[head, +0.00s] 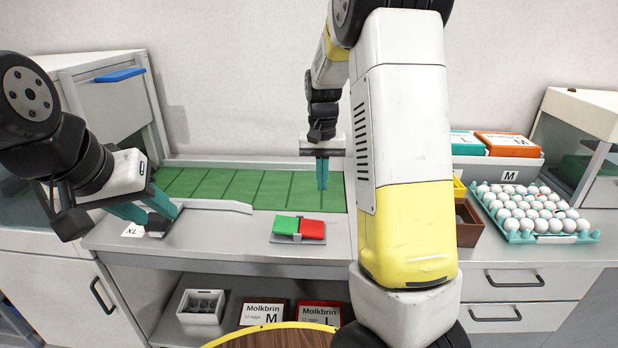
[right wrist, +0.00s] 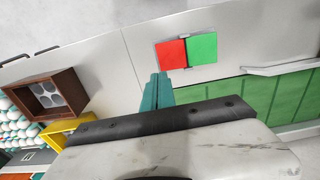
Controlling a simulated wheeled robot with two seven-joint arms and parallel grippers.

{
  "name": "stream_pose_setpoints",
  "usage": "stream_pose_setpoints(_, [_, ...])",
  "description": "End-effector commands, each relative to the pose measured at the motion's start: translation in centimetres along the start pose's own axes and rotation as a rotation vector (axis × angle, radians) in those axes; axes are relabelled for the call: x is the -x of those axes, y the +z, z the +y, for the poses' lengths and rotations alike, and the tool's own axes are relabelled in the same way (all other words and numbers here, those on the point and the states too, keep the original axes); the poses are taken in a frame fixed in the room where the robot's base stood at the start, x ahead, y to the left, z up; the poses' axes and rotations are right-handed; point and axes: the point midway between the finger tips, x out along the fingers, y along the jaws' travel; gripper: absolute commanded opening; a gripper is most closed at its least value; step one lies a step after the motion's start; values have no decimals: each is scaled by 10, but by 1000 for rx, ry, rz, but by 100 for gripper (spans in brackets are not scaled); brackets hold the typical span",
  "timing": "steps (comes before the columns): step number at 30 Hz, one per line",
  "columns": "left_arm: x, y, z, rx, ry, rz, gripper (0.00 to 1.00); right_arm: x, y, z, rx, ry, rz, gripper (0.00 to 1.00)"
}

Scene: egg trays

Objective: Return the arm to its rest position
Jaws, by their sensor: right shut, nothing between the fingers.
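My right gripper (head: 322,186) hangs fingers down over the green belt (head: 225,190). Its teal fingers are together and empty; they also show shut in the right wrist view (right wrist: 158,80). My left gripper (head: 152,215) is at the left of the counter, near the XL label (head: 132,230). Its two teal fingers stand apart, with no egg visible between them. A dark grey piece shows at its fingertips, and I cannot tell what it is. My right arm crosses the middle of the head view and hides part of the counter.
A red and green button pad (head: 299,229) sits on the counter front. A teal tray of eggs (head: 540,238), a brown box (head: 468,230) and egg cartons (head: 507,144) are at the right. A white box (head: 201,308) and Molkbrin cartons (head: 263,312) lie on the lower shelf.

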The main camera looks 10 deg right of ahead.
Motion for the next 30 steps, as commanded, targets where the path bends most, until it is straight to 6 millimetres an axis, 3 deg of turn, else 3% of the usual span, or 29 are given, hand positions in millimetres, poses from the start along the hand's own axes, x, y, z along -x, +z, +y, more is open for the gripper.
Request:
stream_pose_setpoints(5, [0, 0, 0, 0, 0, 0, 36, 4, 3, 0, 3, -12, 6, 0])
stream_pose_setpoints(8, [0, 0, 0, 0, 0, 0, 36, 19, 15, 1, 15, -50, 27, 0])
stream_pose_setpoints(15, [0, 0, 0, 0, 0, 0, 36, 80, 81, 4, 97, -199, 145, 0])
stream_pose_setpoints(21, [0, 0, 0, 0, 0, 0, 36, 116, 147, 8, 187, -274, 282, 0])
stream_pose_setpoints(27, [0, 0, 0, 0, 0, 0, 36, 130, 206, 12, 270, -290, 418, 0])
stream_pose_setpoints(30, [0, 0, 0, 0, 0, 0, 36, 130, 225, 14, 297, -284, 468, 0])
